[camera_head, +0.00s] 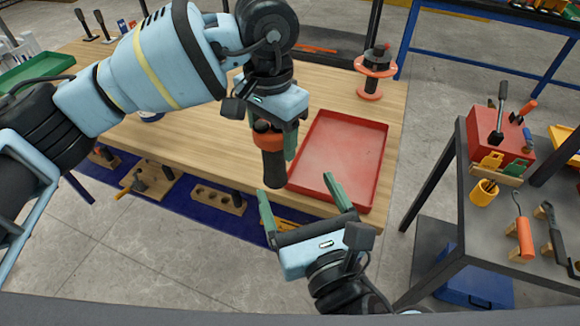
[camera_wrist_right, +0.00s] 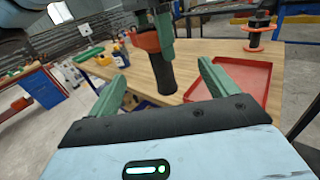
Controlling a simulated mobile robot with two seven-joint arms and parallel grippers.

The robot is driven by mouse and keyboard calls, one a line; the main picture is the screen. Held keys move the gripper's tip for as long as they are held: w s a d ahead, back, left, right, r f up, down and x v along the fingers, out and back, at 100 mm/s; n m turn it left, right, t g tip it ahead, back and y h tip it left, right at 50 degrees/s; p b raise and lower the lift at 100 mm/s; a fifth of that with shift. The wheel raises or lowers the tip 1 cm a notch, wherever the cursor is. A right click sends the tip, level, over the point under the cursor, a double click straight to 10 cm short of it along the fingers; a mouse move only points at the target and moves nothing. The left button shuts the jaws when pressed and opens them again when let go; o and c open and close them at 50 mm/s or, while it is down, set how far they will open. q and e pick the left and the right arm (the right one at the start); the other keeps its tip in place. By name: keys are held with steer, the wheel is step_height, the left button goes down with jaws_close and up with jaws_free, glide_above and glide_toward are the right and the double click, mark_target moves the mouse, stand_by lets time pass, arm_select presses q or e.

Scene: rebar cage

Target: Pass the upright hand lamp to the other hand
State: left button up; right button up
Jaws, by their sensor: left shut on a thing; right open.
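The hand lamp (camera_head: 272,162) has a black handle and an orange collar and hangs upright in the head view, handle end down. My left gripper (camera_head: 276,135) is shut on it near the orange collar, above the front part of the table. Its upper part is hidden by the gripper. My right gripper (camera_head: 298,200) is open and empty, below and to the right of the lamp, its green fingers pointing up. In the right wrist view the lamp (camera_wrist_right: 160,72) shows beyond and between the two open fingers, apart from them.
A red tray (camera_head: 343,128) lies on the wooden table (camera_head: 215,150) to the right of the lamp. An orange spool-like stand (camera_head: 374,72) is at the table's back right. A grey bench (camera_head: 480,235) with tools and a red box (camera_head: 497,138) stands at the right, across open floor.

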steer(key=shift+c, duration=0.4)
steer(key=shift+r, duration=0.1)
steer(key=shift+c, duration=1.1)
steer(key=shift+w+a+r, duration=0.1)
steer(key=shift+w+r, duration=0.05)
steer(key=shift+r, duration=0.15)
steer(key=shift+c, duration=0.4)
steer(key=a+r+n+g+y, duration=0.45)
steer(key=r+n+y, duration=0.65)
steer(key=y, duration=0.5)
steer(key=n+g+h, duration=0.1)
steer(key=g+h, duration=0.8)
steer(key=g, duration=0.1)
glide_toward(270, 150)
steer(key=w+a+r, duration=0.1)
steer(key=w+a, duration=0.2)
steer(key=a, duration=0.1)
arm_select(q)
steer(key=a+r, duration=0.5)
steer(key=r, duration=0.4)
arm_select(e)
steer(key=x, duration=1.2)
steer(key=shift+a, duration=0.25)
